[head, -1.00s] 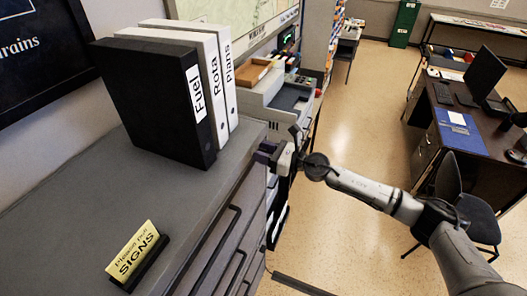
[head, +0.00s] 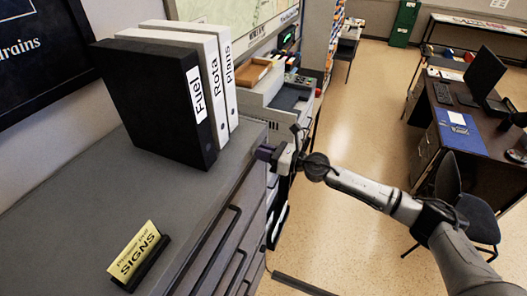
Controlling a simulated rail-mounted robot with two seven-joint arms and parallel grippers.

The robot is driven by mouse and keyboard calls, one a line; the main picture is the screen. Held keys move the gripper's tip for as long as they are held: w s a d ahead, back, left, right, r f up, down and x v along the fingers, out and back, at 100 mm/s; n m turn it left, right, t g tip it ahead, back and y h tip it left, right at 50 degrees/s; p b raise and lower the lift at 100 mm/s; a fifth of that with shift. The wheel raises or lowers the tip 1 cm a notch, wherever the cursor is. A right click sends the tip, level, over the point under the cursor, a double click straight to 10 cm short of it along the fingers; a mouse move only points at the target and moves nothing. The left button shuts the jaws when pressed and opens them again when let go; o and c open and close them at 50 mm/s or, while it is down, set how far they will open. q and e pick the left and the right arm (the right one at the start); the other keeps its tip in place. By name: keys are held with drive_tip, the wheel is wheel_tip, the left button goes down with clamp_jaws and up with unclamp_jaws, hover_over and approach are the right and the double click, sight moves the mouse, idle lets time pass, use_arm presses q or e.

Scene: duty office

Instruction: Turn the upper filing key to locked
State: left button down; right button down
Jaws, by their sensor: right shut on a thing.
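My right gripper (head: 266,153) is at the upper front edge of the grey filing cabinet (head: 75,205), near its far corner. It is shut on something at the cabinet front. I take this to be the upper filing key, but the key itself is hidden by the fingers and the cabinet edge. The key's angle cannot be seen. My left gripper is not in view.
Binders labelled Fuel (head: 165,105), Rota (head: 214,75) and Plans (head: 228,65) stand on the cabinet top. A yellow sign (head: 135,250) stands near the front edge. A desk (head: 480,135) and a chair (head: 465,205) are at the right. The floor (head: 340,235) between is open.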

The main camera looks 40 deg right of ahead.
drive_tip(key=m+p, duration=0.1)
drive_tip(key=m, duration=0.1)
drive_tip(key=m+p, duration=0.1)
drive_tip(key=m, duration=0.2)
drive_tip(key=shift+w+d+m, duration=0.1)
drive_tip(key=shift+d+m, duration=0.1)
drive_tip(key=shift+m, duration=0.1)
drive_tip(key=m+p, duration=0.1)
drive_tip(key=m, duration=0.1)
drive_tip(key=shift+d+m, duration=0.1)
drive_tip(key=shift+m, duration=0.2)
drive_tip(key=m+p, duration=0.1)
drive_tip(key=m, duration=0.1)
drive_tip(key=m+p, duration=0.1)
drive_tip(key=m, duration=0.2)
drive_tip(key=f+m+p, duration=0.1)
drive_tip(key=m, duration=0.2)
drive_tip(key=shift+w+d+p, duration=0.1)
drive_tip(key=shift+p, duration=0.25)
drive_tip(key=shift+m, duration=0.4)
drive_tip(key=c, duration=1.2)
unclamp_jaws()
